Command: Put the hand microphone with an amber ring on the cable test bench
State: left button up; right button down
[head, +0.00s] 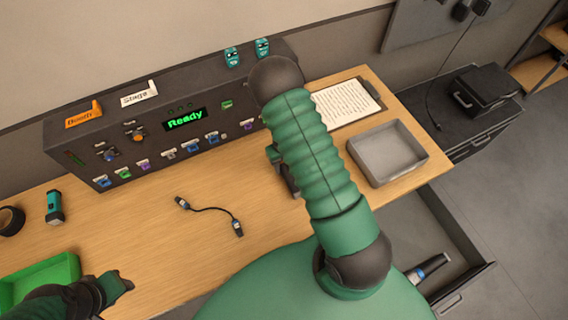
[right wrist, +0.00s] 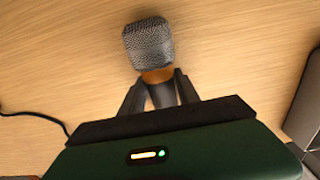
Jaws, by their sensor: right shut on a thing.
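The hand microphone (right wrist: 149,46) has a grey mesh head and an amber ring below it. In the right wrist view, my right gripper (right wrist: 158,84) is shut on it just below the ring, above bare wood. In the head view, my right arm hides the microphone and most of the right gripper (head: 280,165), over the wooden desk (head: 150,225). My left gripper (head: 119,284) is at the lower left, beside a green tray; its jaws are unclear. Which surface is the cable test bench is unclear; a dark bench (head: 485,135) stands at the right.
A fader console (head: 185,122) reading "Ready" stands along the back. A short cable (head: 210,208), a torch (head: 54,206), a grey tray (head: 388,152) and a clipboard (head: 345,103) lie on the desk. An open drawer holds a blue-ringed microphone (head: 430,268). A black case (head: 484,90) sits at right.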

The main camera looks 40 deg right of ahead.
jog(key=c, duration=1.3)
grip_release()
jog(key=shift+w, duration=0.1)
jog(key=o, duration=0.4)
jog(key=shift+d, duration=0.1)
notch_tip(320, 180, up, 11)
jog(key=s+a+r+m+t, duration=0.1)
jog(key=s+a+r+m, duration=0.1)
jog(key=a+m, duration=0.4)
jog(key=s+a+r+m+t, duration=0.1)
jog(key=s+a+r+m, duration=0.2)
jog(key=m, duration=1.2)
jog(key=s+a+r+m, duration=0.2)
jog(key=a+r+m, duration=0.4)
jog(key=m, duration=0.5)
jog(key=shift+s+a+t, duration=0.15)
jog(key=shift+a+t, duration=0.25)
jog(key=shift+a, duration=0.9)
